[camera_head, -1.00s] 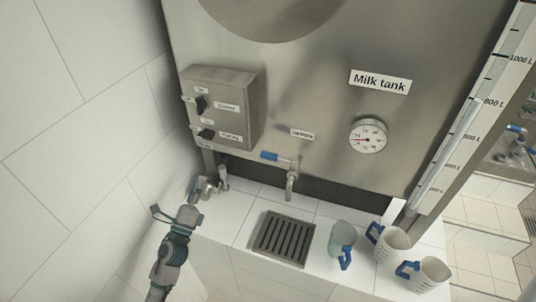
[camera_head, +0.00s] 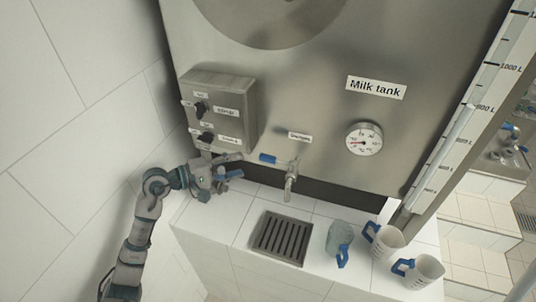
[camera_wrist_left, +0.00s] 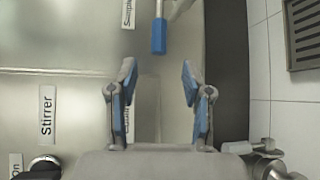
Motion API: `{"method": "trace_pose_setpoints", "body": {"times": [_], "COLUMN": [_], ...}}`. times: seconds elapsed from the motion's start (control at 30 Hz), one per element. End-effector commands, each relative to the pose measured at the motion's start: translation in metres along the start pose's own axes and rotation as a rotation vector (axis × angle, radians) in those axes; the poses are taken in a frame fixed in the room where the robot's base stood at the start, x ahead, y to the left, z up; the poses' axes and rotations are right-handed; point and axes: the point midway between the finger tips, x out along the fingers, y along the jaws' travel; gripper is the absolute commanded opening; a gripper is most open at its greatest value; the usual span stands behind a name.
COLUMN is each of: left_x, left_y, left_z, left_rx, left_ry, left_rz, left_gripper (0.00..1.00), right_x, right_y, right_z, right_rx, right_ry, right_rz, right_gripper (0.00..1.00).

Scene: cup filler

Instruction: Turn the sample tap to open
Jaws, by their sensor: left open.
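The sample tap (camera_head: 290,172) juts from the front of the steel milk tank, below a small label. Its blue lever handle (camera_head: 268,158) points left in the head view. In the left wrist view the blue handle (camera_wrist_left: 159,36) is ahead, beyond the fingertips and roughly in line with the gap between them. My left gripper (camera_head: 236,166) is left of the handle and apart from it. Its blue-padded fingers (camera_wrist_left: 158,84) are open with nothing between them. My right gripper is not in view.
A control box (camera_head: 216,108) with knobs is above my left gripper. A drain grate (camera_head: 282,238) is set in the white tiled counter below the tap. A clear jug (camera_head: 338,236) and two cups (camera_head: 384,240) with blue handles stand right of it. A gauge (camera_head: 364,139) is on the tank.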

Motion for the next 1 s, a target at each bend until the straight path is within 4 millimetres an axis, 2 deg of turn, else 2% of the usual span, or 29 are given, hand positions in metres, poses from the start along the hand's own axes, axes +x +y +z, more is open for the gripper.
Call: {"method": "trace_pose_setpoints", "body": {"times": [0.03, 0.2, 0.4, 0.6, 0.87, 0.9, 1.0], "left_x": [0.012, 0.052, 0.087, 0.102, 0.104, 0.104, 0.103], "left_y": [0.004, 0.004, 0.003, 0.001, 0.0, 0.0, 0.0], "left_z": [0.001, 0.002, 0.001, 0.001, 0.001, 0.001, 0.001], "left_rx": [-0.003, -0.003, -0.004, -0.002, -0.001, -0.001, -0.002], "left_ry": [-0.004, -0.003, -0.002, -0.001, 0.0, 0.0, 0.0], "left_rz": [0.003, 0.002, 0.003, 0.001, 0.001, 0.001, 0.001], "left_gripper": [0.5, 0.5, 0.5, 0.5, 0.5, 0.45, 0.2], "right_x": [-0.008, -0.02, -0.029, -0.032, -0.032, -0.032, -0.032], "right_y": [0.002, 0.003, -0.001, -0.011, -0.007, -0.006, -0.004], "right_z": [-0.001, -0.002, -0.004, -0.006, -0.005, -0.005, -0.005], "right_rx": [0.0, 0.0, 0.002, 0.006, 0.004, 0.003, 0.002], "right_ry": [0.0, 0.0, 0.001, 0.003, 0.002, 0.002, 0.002], "right_rz": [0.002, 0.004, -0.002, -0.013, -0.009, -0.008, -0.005], "right_gripper": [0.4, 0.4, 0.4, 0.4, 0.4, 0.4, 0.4]}}
